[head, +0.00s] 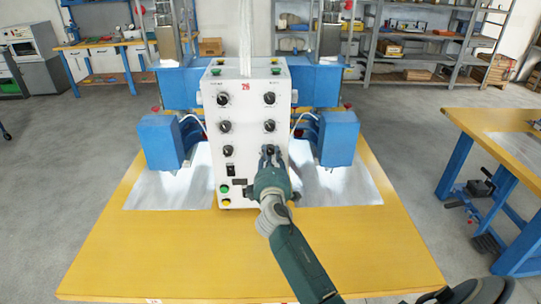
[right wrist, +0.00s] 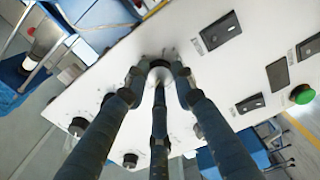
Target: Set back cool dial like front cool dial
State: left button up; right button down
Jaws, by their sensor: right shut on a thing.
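A white control panel (head: 246,180) on the machine carries two columns of black dials. The right column has an upper dial (head: 269,98), a middle dial (head: 269,125) and a lowest dial at my right gripper (head: 269,156). The left column has an upper dial (head: 222,98), a middle dial (head: 225,126) and a lower dial (head: 228,150). My right gripper is shut on the lowest right dial. In the right wrist view its fingers (right wrist: 158,72) close around that dial and hide most of it. Labels and pointer marks are too small to read, so I cannot tell which dials are the cool ones.
Black switches (right wrist: 220,31) and a green button (right wrist: 302,94) sit near the held dial. Blue machine blocks flank the panel, one at left (head: 160,142) and one at right (head: 338,138). The yellow table (head: 180,250) is clear in front. Another bench stands right.

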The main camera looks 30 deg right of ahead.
jog(key=shift+w+r, duration=0.1)
jog(key=shift+r, duration=0.35)
jog(key=c, duration=1.4)
grip_release()
jog(key=shift+w, duration=0.1)
jog(key=shift+c, duration=0.2)
jog(key=shift+f, duration=0.35)
jog(key=v, duration=1.2)
